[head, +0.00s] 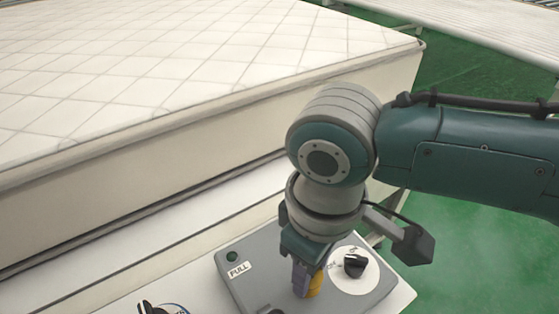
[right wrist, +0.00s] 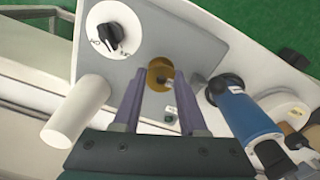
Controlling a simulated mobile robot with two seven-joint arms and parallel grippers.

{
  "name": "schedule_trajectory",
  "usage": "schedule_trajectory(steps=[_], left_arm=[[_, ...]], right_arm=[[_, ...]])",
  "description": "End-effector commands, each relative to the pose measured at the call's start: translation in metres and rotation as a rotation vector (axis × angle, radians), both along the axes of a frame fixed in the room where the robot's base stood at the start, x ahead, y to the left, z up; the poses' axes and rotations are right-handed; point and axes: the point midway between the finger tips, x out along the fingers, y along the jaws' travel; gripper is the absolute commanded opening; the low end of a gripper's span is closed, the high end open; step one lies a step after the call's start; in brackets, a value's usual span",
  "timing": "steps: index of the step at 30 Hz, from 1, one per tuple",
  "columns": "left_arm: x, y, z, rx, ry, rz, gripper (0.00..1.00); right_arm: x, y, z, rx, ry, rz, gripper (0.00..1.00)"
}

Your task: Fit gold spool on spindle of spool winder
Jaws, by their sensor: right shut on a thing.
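The gold spool (head: 314,284) shows at the fingertips of my right gripper (head: 306,280), low over the grey panel of the spool winder (head: 252,290). In the right wrist view the gold spool (right wrist: 153,77) sits between the two purple-grey fingertips of my right gripper (right wrist: 160,78), which is shut on it. A small dark and light part shows at the spool's middle. I cannot tell whether that is the spindle or whether the spool is around it. My left gripper is not in view.
The winder has a black knob (head: 355,265) on a white dial and a "FULL" label (head: 239,270). The wrist view shows a white cylinder (right wrist: 76,112) and a blue cylindrical tool (right wrist: 238,110) nearby. A quilted mattress (head: 150,75) lies behind.

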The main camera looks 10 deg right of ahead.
Motion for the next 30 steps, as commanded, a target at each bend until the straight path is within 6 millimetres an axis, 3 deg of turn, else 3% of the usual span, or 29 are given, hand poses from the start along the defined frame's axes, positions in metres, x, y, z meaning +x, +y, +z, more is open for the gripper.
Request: schedule_trajectory(steps=[28, 29, 30], left_arm=[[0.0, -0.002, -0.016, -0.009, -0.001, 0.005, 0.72], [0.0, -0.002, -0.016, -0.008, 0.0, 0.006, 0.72], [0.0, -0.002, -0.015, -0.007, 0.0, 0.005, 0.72]], right_arm=[[0.0, 0.0, -0.024, 0.0, 0.0, -0.001, 0.0], [0.0, 0.0, -0.023, -0.001, -0.001, -0.001, 0.45], [0.0, 0.0, -0.023, 0.0, 0.0, -0.001, 0.49]])
